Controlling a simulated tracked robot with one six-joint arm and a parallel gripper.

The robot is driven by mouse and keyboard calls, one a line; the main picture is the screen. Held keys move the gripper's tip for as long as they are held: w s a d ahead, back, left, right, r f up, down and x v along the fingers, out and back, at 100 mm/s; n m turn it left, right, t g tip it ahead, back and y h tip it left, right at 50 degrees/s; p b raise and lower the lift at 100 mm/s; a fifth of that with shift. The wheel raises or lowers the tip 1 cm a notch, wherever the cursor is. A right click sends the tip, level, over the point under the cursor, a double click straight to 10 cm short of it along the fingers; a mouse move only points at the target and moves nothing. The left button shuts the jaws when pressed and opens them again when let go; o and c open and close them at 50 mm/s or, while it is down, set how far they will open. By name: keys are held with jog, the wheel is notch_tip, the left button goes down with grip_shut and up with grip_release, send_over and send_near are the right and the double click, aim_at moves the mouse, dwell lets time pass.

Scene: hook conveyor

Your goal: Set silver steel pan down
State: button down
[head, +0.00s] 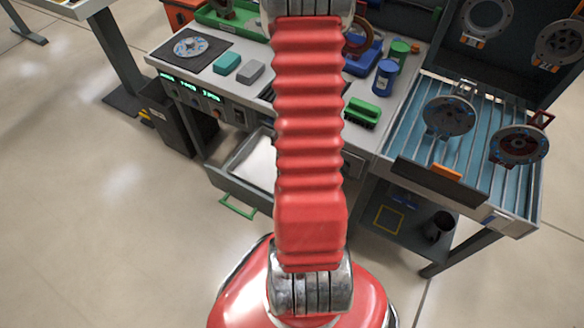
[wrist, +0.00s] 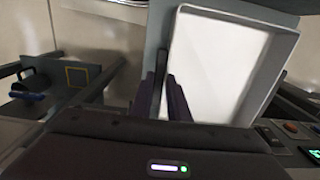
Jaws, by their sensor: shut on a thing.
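The silver steel pan (wrist: 222,68) has a pale, bare floor and raised grey sides. It fills the upper right of the wrist view. My gripper (wrist: 172,88) is shut at the pan's left side, its dark fingers upright along that edge; the exact grip is partly hidden. In the head view the pan's pale floor (head: 258,160) shows within the pulled-out drawer (head: 225,180) with a green handle, under the workbench. Whether the pan touches the drawer's bottom I cannot tell. My red arm hides the gripper and the pan's right part there.
The workbench (head: 232,92) above carries a teal block (head: 226,64), a grey block (head: 250,72), a green block (head: 362,112) and blue and green cans. A slatted rack (head: 470,135) with discs stands right. A dark bin (head: 180,115) stands left of the drawer. Floor in front is clear.

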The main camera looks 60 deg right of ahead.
dwell(0.3)
jog(key=c, duration=1.7)
grip_release()
jog(key=shift+f, duration=0.1)
notch_tip(320, 180, up, 12)
jog(key=shift+s+r, duration=0.1)
